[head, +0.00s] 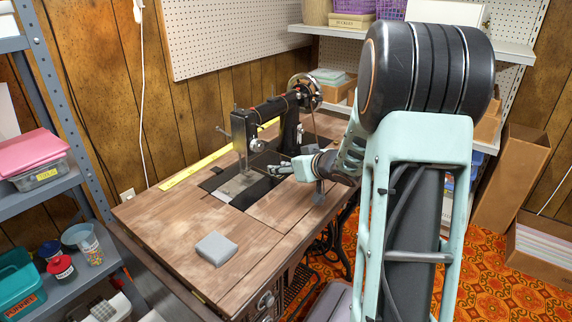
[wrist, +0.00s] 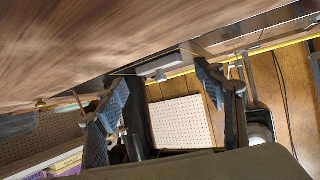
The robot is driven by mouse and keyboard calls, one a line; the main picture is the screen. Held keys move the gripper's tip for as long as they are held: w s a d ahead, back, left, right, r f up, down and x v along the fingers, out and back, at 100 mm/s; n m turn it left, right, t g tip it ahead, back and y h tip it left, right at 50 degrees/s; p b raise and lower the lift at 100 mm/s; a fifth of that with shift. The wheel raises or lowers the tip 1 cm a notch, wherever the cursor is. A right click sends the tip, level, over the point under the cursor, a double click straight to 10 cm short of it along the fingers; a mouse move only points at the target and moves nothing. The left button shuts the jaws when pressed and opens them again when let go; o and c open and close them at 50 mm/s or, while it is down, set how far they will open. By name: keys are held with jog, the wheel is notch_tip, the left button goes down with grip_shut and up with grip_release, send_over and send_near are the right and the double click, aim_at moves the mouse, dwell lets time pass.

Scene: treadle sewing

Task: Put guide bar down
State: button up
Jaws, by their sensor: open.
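The black sewing machine (head: 246,128) stands on the wooden treadle table (head: 165,215). I cannot pick out the guide bar for certain. A small light grey bar-like piece (wrist: 163,64) shows in the wrist view beyond the fingertips, close to the wood edge; it may be the guide bar. My gripper (head: 280,168) is just right of the needle area, low over the dark opening in the table. In the wrist view my gripper (wrist: 157,76) has its blue-padded fingers spread with a clear gap between them. No object is held. Contact with the grey piece cannot be told.
A grey block (head: 216,248) lies on the front of the table. A yellow measuring strip (head: 195,170) lies along the back. Shelves with boxes (head: 40,170) stand at left. A tall cardboard box (head: 512,178) stands at right. The table's front left is clear.

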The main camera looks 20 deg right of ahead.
jog(key=p+v, duration=0.4)
jog(key=v, duration=0.6)
jog(key=shift+r, duration=0.15)
jog(key=shift+s, duration=0.35)
jog(key=shift+w+d+r, duration=0.1)
